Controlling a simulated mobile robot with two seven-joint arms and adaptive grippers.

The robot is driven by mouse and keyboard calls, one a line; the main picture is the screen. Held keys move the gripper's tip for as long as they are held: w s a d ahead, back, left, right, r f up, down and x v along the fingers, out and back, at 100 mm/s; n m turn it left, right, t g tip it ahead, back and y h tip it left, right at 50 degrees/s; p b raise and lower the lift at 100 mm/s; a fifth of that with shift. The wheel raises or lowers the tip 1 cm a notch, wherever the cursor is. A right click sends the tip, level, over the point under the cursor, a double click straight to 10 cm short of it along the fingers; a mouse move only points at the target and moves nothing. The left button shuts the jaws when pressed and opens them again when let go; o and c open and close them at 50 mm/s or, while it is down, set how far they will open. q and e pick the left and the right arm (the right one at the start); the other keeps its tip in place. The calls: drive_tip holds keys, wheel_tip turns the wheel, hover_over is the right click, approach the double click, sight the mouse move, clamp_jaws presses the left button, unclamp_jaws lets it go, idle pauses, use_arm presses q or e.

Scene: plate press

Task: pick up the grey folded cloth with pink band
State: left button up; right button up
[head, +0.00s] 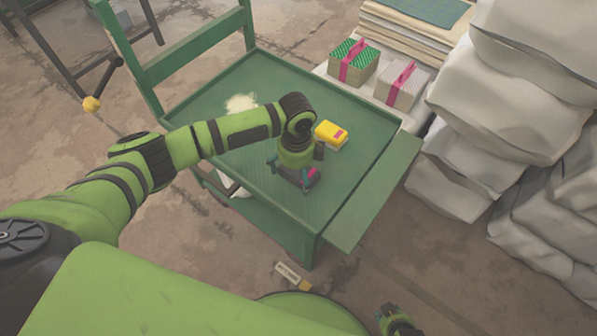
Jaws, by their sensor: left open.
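A small grey folded cloth with a pink band (313,175) lies on the green table top (235,80), mostly hidden by my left gripper. My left gripper (292,178) points down over it, with its fingers spread open around or just above the cloth. I cannot tell whether they touch it. My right gripper (396,322) is low at the bottom edge, away from the table, and its jaws are too small to judge.
A yellow folded piece with a pink mark (331,134) lies close behind my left gripper. Pink-banded green (353,62) and grey (401,86) bundles stand beyond the table. White sacks (500,120) are piled at right. A pale powdery patch (240,103) lies on the table's left.

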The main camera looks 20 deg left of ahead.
sight(297, 173)
use_arm(q)
drive_tip(key=c, duration=1.1)
drive_tip(key=shift+r, duration=0.1)
wheel_tip(297, 173, up, 5)
drive_tip(key=shift+f+p, duration=0.2)
drive_tip(key=shift+p, duration=0.4)
drive_tip(key=s+d+r, duration=0.1)
drive_tip(key=d+r, duration=0.1)
drive_tip(key=d, duration=0.1)
drive_tip(key=s+d+r, duration=0.1)
drive_tip(key=d+r, duration=0.1)
drive_tip(key=d, duration=0.2)
drive_tip(key=s+d+r+p, duration=0.1)
drive_tip(key=d+r, duration=0.1)
drive_tip(key=d, duration=0.2)
drive_tip(key=shift+d+r, duration=0.15)
drive_tip(key=shift+d, duration=0.05)
drive_tip(key=o, duration=0.7)
drive_tip(key=c, duration=0.5)
drive_tip(key=shift+o, duration=0.2)
drive_tip(key=shift+w+a, duration=0.1)
